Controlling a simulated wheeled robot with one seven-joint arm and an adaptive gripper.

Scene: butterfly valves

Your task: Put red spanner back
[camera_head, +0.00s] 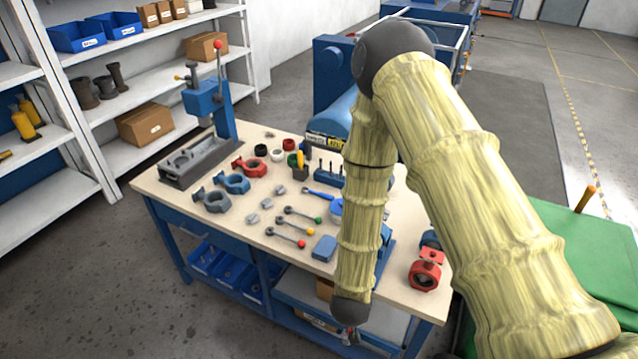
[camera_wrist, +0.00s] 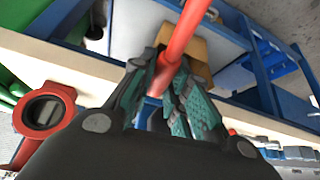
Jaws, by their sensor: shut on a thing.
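The red spanner (camera_wrist: 186,32) shows in the wrist view as a red bar that runs from the top edge down between the teal finger pads. My gripper (camera_wrist: 163,88) is shut on it, and the pads hide part of the bar. The spanner's far end is out of the frame, so I cannot see its head. In the head view my gripper (camera_head: 347,335) hangs in front of the workbench's front edge, beyond the tabletop. It is mostly hidden below my arm, and I cannot make out the spanner clearly there.
The workbench (camera_head: 265,225) carries valve parts, several knobbed levers (camera_head: 300,216) and a blue block (camera_head: 325,248). A red valve (camera_head: 425,272) stands near its right front corner and also shows in the wrist view (camera_wrist: 45,112). Blue bins (camera_head: 222,266) sit underneath. A green surface (camera_head: 570,240) is at right.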

